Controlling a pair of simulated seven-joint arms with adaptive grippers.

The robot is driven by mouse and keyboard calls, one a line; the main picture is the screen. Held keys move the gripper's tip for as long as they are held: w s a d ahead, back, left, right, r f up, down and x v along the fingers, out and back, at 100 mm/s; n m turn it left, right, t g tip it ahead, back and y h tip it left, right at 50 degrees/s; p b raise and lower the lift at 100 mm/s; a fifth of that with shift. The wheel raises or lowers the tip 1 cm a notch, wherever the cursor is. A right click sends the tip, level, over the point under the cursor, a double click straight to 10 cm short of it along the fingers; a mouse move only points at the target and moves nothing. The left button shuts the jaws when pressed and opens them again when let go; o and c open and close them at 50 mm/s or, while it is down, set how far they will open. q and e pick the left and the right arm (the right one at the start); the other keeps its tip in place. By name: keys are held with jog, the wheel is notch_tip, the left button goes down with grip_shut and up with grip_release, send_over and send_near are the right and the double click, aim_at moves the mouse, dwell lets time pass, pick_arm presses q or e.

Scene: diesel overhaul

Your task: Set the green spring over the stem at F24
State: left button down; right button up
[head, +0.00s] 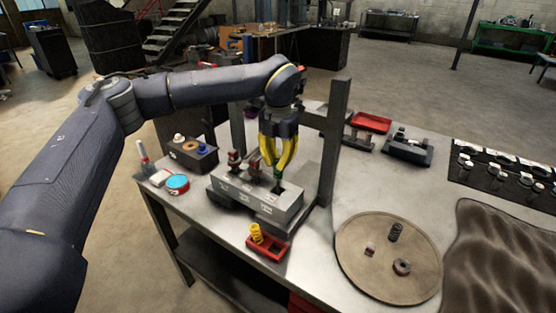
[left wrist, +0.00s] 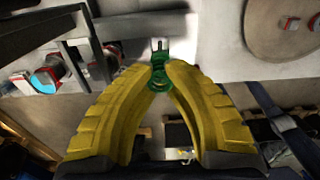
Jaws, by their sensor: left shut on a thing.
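My left gripper (head: 279,172) points down over the grey block (head: 262,208), its yellow fingers closed on the green spring (left wrist: 160,74). The green spring (head: 279,177) sits between the fingertips near the right end of the block, above or around a dark upright part there; I cannot tell whether it is over the stem. The labels on the block are too small to read, so F24 cannot be picked out. Other dark and red stems (head: 254,173) stand on the block to the left of the fingers. My right gripper is not in view.
A red tray with a yellow spring (head: 256,233) is in front of the block. A round brown tray (head: 365,280) holds a dark spring (head: 395,232) and small parts. A grey post (head: 334,140) rises close to the right of the gripper. A dark box (head: 193,158) stands left.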

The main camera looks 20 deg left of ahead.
aim_at(278, 180)
pick_arm(q)
jog(key=shift+f, duration=3.6)
dwell(2.4)
jog(key=c, duration=0.9)
grip_release()
jog(key=shift+r, duration=0.1)
jog(key=shift+r, duration=3.85)
